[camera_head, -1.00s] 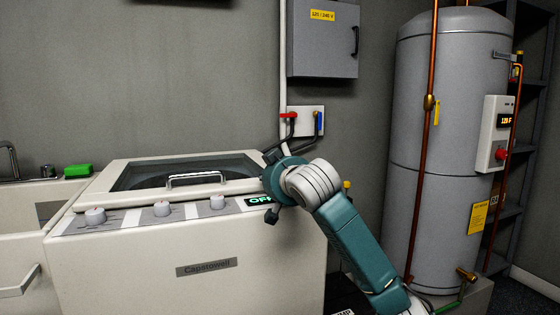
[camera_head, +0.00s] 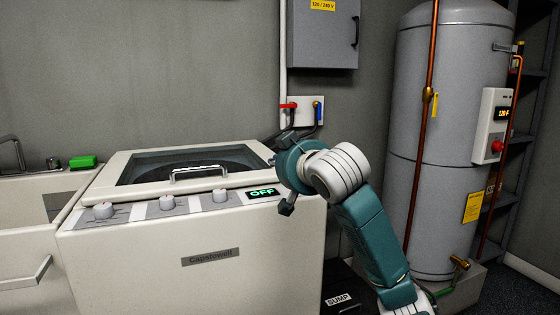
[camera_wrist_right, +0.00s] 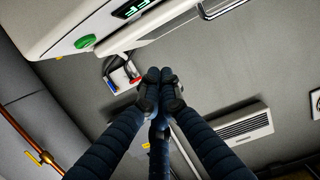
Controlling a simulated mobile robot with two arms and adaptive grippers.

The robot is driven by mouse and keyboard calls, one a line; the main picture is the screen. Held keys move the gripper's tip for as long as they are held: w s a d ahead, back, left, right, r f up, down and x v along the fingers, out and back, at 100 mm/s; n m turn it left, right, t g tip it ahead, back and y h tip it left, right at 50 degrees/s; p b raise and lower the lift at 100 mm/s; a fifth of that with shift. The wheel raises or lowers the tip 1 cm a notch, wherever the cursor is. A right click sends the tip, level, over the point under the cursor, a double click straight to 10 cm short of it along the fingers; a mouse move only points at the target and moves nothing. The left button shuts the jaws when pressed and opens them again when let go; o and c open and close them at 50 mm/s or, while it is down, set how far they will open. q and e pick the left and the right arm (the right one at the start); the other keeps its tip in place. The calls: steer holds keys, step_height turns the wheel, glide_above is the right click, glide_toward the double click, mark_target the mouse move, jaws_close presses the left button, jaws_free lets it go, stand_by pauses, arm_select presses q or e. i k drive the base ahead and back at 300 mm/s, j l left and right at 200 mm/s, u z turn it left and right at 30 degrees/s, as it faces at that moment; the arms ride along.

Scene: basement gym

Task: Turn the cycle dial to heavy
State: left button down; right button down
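The white washer (camera_head: 150,260) has three pale knobs on its sloped front panel: a left dial (camera_head: 103,211), a middle dial (camera_head: 167,203) and a right dial (camera_head: 220,197). Their labels are too small to read, so I cannot tell which is the cycle dial. A display (camera_head: 262,193) beside the right dial reads OFF. My right gripper (camera_head: 287,160) is at the washer's right edge, right of the display and apart from all dials. In the right wrist view the right gripper's fingertips (camera_wrist_right: 161,88) are together, with nothing seen between them. My left gripper is out of view.
The washer lid has a metal handle (camera_head: 199,171) behind the dials. A green button (camera_wrist_right: 84,41) shows in the right wrist view. A valve box (camera_head: 302,110) is on the wall, a sink (camera_head: 30,205) at left, a water heater (camera_head: 450,150) at right. Space before the dials is clear.

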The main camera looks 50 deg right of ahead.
mark_target(104, 210)
steer(key=k+l, duration=0.2)
steer(key=k, duration=0.3)
steer(key=k+l, duration=0.15)
steer(key=k, duration=0.3)
